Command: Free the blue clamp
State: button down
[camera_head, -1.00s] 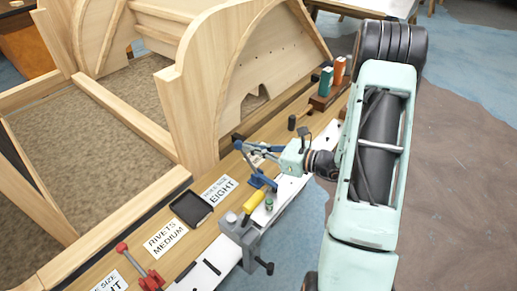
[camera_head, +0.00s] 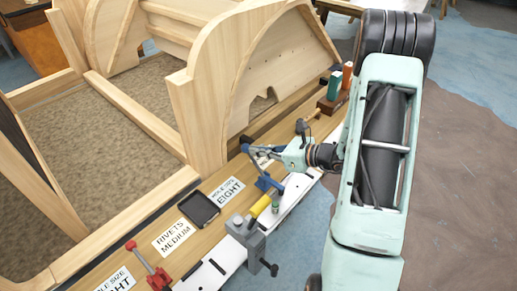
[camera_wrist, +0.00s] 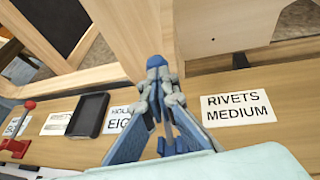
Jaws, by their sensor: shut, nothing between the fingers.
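The blue clamp (camera_head: 266,184) stands on the workbench, between the yellow handle and my gripper. I cannot tell what it grips or whether it is fastened. My gripper (camera_head: 247,149) reaches in from the right, beyond and above the clamp, with its fingertips near the curved wooden panel. In the wrist view my gripper (camera_wrist: 156,63) has its blue fingers together and nothing visible between the tips.
A grey vise (camera_head: 244,238), yellow handle (camera_head: 260,205), black tray (camera_head: 199,208) and red clamp (camera_head: 150,269) are along the bench (camera_head: 228,212). The wooden bodyframe (camera_head: 197,125) rises at the left.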

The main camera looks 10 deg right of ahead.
jog(key=w+g+p, duration=0.1)
jog(key=w+a+f+h+p, duration=0.1)
jog(key=p, duration=0.1)
jog(key=a+g+h+p, duration=0.1)
jog(key=shift+w+a+f+g+p, duration=0.15)
jog(key=shift+w+f+g+p, duration=0.15)
jog(key=shift+w+p, duration=0.1)
jog(key=shift+w+a+f+m+g+h+p, duration=0.15)
jog(key=shift+w+f+g+h+p, duration=0.1)
jog(key=shift+f+g+h+p, duration=0.15)
jog(key=shift+w+a+f+m+g+h+p, duration=0.1)
jog(key=shift+w+f+m+g+h+p, duration=0.15)
jog(key=shift+f+g, duration=0.2)
jog(key=shift+w+a+f, duration=0.15)
jog(key=shift+f, duration=0.65)
